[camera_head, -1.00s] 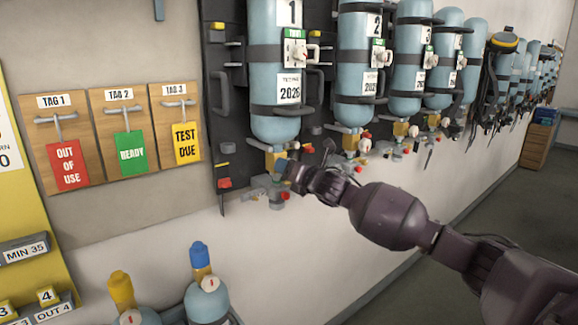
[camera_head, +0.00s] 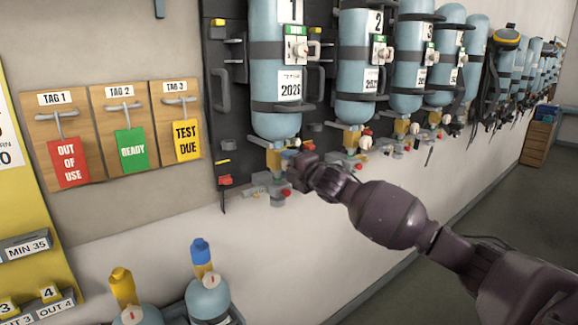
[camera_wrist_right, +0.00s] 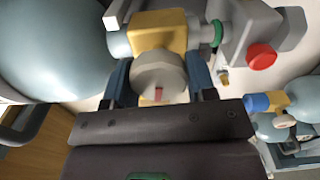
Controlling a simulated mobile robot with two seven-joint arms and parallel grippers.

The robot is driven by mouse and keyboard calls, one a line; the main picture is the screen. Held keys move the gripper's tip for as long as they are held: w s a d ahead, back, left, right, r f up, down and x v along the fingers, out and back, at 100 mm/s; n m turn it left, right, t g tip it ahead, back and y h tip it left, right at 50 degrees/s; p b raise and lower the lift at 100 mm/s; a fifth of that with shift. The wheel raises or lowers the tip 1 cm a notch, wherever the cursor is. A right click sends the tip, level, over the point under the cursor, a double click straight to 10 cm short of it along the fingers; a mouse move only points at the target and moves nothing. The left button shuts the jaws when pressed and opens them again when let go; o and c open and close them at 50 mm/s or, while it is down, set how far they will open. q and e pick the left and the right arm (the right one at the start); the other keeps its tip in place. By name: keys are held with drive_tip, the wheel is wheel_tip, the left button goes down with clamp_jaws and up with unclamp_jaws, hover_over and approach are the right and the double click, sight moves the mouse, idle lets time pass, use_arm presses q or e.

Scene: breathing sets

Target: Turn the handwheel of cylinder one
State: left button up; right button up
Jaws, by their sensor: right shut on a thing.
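Cylinder one (camera_head: 275,75) is a pale blue bottle marked 1, strapped upright on the dark wall panel. Its yellow valve block (camera_head: 274,160) is under the bottle and also shows in the right wrist view (camera_wrist_right: 158,33). The handwheel (camera_wrist_right: 158,72) is a cream knob with a red mark, in front of the yellow block. My right gripper (camera_head: 291,165) is at this valve, with its blue-grey fingers on either side of the handwheel, shut on it. In the head view the gripper hides the handwheel. My left gripper is not in view.
Cylinder two (camera_head: 357,65) and several more sets hang along the wall to the right. A red knob (camera_wrist_right: 262,56) is close to the valve. Tag boards (camera_head: 120,133) hang at the left. Small bottles (camera_head: 207,297) stand below.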

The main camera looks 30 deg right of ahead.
drive_tip(key=m, duration=0.6)
drive_tip(key=shift+r+m, duration=0.15)
drive_tip(key=shift+m, duration=0.15)
drive_tip(key=m, duration=0.5)
drive_tip(key=shift+d, duration=0.15)
drive_tip(key=m, duration=1.2)
drive_tip(key=shift+d, duration=0.15)
drive_tip(key=m, duration=0.6)
drive_tip(key=shift+d+m, duration=0.1)
drive_tip(key=shift+m, duration=0.3)
drive_tip(key=m, duration=1.1)
drive_tip(key=shift+f+m, duration=0.25)
drive_tip(key=shift+m, duration=0.05)
drive_tip(key=m, duration=0.5)
drive_tip(key=shift+m, duration=0.3)
